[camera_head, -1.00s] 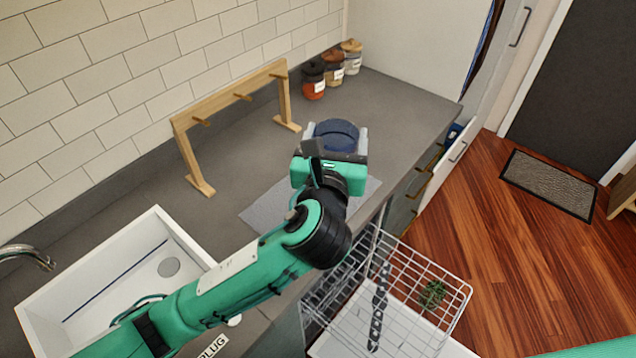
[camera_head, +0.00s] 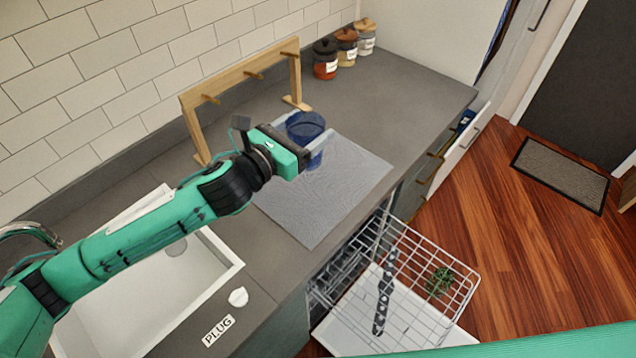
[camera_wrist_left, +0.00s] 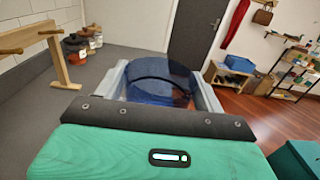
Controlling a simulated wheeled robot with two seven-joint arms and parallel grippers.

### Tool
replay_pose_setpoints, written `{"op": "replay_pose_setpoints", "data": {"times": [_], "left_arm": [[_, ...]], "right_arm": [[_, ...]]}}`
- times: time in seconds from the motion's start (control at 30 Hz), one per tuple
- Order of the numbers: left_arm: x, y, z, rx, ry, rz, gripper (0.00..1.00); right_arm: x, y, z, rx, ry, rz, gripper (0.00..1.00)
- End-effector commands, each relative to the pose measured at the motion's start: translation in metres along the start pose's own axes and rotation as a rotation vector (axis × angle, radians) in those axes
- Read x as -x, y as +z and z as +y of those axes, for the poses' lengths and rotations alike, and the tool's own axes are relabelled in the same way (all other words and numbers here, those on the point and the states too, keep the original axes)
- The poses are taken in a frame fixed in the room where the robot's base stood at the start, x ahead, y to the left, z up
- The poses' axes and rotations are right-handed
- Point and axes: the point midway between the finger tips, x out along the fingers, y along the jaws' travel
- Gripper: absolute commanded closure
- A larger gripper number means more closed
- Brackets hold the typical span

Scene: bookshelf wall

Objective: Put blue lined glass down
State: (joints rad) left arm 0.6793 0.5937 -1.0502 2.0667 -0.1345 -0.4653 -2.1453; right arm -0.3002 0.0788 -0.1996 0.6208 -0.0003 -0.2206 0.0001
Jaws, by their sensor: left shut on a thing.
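The blue glass (camera_head: 306,128) is dark blue, see-through and upright. It also shows in the left wrist view (camera_wrist_left: 158,82), between the two grey fingers. My left gripper (camera_head: 304,136) is shut on the glass, with a finger on each side of it. In the head view the glass is over the far end of a grey mat (camera_head: 335,195) on the counter. I cannot tell whether its base touches the mat, as the gripper hides part of it. My right gripper is not in view.
A wooden rack with pegs (camera_head: 240,78) stands behind the glass. Several lidded jars (camera_head: 325,60) stand at the back wall. A white sink (camera_head: 195,285) is at the left. An open dishwasher rack (camera_head: 430,275) is below the counter's front edge. The counter right of the mat is clear.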

Motion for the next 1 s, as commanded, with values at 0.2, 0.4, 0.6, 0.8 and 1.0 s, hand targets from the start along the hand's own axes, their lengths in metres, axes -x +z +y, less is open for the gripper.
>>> {"op": "replay_pose_setpoints", "data": {"times": [0.2, 0.4, 0.6, 0.8, 1.0], "left_arm": [[0.000, -0.037, 0.000, 0.006, 0.001, 0.003, 0.64], [0.001, -0.077, -0.001, 0.007, 0.001, 0.004, 0.64], [0.000, -0.121, 0.000, 0.007, 0.002, 0.003, 0.64], [0.000, -0.151, 0.001, 0.001, 0.000, 0.001, 0.64], [0.000, -0.171, 0.001, 0.004, 0.001, 0.002, 0.64]], "right_arm": [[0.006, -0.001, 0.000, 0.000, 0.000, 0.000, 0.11], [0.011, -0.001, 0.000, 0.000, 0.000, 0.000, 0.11], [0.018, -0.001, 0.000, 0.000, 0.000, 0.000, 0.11], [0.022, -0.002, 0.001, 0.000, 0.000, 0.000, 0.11], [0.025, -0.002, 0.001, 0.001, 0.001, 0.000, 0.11]]}}
